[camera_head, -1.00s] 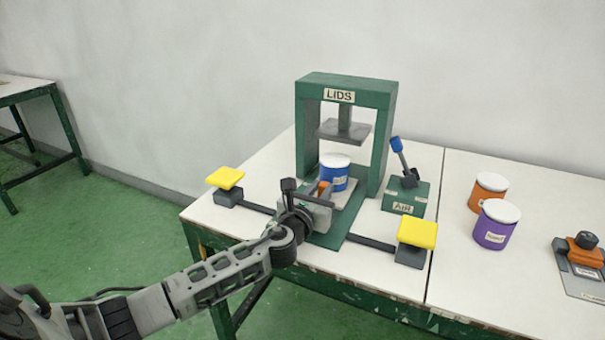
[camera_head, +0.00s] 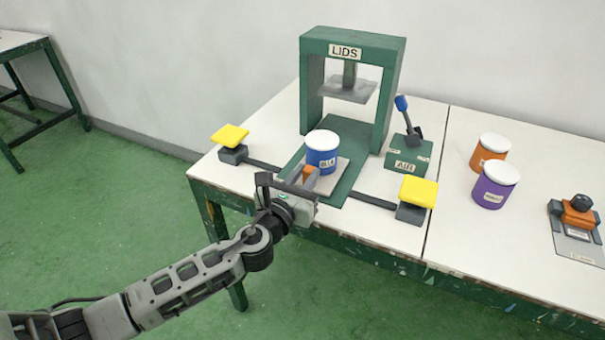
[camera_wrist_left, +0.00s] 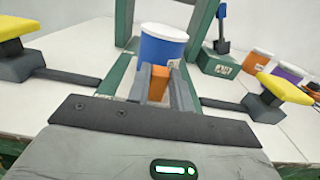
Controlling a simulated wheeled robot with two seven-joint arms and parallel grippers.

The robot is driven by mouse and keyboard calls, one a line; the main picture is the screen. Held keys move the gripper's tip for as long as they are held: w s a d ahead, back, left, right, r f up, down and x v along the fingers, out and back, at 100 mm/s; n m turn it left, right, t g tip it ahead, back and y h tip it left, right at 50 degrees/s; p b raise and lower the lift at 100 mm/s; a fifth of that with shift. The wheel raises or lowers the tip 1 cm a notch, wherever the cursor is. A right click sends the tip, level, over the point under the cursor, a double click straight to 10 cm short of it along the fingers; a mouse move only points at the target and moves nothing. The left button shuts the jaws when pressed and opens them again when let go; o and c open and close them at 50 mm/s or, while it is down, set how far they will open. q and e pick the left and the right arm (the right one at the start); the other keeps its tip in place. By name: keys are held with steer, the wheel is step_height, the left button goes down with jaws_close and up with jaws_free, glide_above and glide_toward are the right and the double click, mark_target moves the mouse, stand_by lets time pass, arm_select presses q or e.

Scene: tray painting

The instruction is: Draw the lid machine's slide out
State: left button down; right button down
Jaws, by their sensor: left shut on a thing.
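The lid machine (camera_head: 391,95) is a green frame marked LIDS with a grey press plate (camera_head: 348,89) raised inside it. Its slide, a pale plate (camera_head: 336,181) on a green track (camera_head: 345,187), sits in front of the frame near the table's front edge. A blue can (camera_head: 321,157) with a white top stands upright on the slide. My left gripper (camera_head: 305,178) is shut on the slide's orange handle (camera_head: 309,173); the handle also shows between the fingers in the left wrist view (camera_wrist_left: 158,84). My right gripper is not in view.
Yellow pads on grey blocks stand left (camera_head: 230,135) and right (camera_head: 418,192) of the track. A green AIR box (camera_head: 408,155) with a blue-tipped lever stands right of the machine. Orange (camera_head: 489,154) and purple (camera_head: 495,188) cans and a clamp-like tool (camera_head: 577,213) are farther right.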

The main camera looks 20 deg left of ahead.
arm_select(q)
steer(key=shift+s+f, duration=0.15)
steer(key=shift+f, duration=0.05)
steer(key=c, duration=1.2)
jaws_free()
steer(key=shift+s, duration=0.1)
steer(key=shift+c, duration=0.2)
steer(key=shift+r, duration=0.15)
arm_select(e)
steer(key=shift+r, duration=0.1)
arm_select(q)
steer(key=s+a+b, duration=0.1)
steer(key=s, duration=1.5)
steer(key=shift+a, duration=0.2)
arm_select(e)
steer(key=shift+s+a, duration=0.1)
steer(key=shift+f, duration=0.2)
